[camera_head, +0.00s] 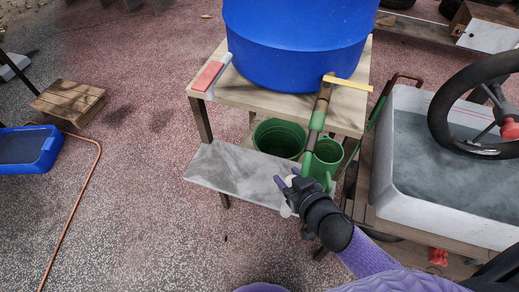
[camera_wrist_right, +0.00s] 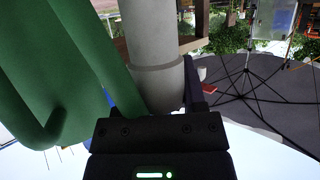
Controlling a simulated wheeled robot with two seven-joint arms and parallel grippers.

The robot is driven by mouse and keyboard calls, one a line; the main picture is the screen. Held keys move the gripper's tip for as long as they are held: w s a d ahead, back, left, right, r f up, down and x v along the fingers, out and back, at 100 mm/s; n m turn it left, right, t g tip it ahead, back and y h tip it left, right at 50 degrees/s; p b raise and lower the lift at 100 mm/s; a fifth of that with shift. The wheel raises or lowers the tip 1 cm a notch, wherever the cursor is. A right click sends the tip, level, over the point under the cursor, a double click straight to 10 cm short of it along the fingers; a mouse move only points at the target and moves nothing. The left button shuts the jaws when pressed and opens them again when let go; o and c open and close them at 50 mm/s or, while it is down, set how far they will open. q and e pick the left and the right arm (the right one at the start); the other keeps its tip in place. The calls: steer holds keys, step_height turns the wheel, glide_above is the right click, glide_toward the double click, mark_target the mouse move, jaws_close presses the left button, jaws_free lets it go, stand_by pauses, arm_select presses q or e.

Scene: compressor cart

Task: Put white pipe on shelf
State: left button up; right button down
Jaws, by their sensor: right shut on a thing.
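My right gripper (camera_head: 290,190) is shut on the white pipe. The pipe (camera_wrist_right: 155,60) stands large between the fingers in the right wrist view, pale grey with a collar. In the head view only a small pale part of it (camera_head: 286,210) shows beside the gripper; the rest is hidden by the hand. The shelf (camera_head: 228,174) is the grey lower board of the wooden table, and my right gripper is over or near its right front edge. I cannot tell whether the pipe touches the shelf. My left gripper is not in view.
A green bucket (camera_head: 279,138) and a green watering can (camera_head: 326,158) stand close behind the gripper. A blue barrel (camera_head: 295,45) is on the tabletop (camera_head: 262,98). A white tub (camera_head: 440,205) is at right. The shelf's left part is clear.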

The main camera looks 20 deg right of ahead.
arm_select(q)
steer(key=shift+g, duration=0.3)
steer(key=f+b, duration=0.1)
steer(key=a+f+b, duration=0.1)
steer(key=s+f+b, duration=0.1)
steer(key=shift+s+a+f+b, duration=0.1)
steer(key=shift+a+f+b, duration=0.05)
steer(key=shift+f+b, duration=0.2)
arm_select(e)
steer(key=w+r+x, duration=0.1)
steer(key=r+x, duration=0.1)
steer(key=x, duration=1)
steer(key=shift+r, duration=0.3)
steer(key=shift+c, duration=2.2)
jaws_free()
steer(key=shift+w+a, duration=0.1)
steer(key=shift+o, duration=1.1)
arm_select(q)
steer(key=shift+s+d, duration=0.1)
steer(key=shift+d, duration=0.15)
arm_select(e)
steer(key=shift+o, duration=0.3)
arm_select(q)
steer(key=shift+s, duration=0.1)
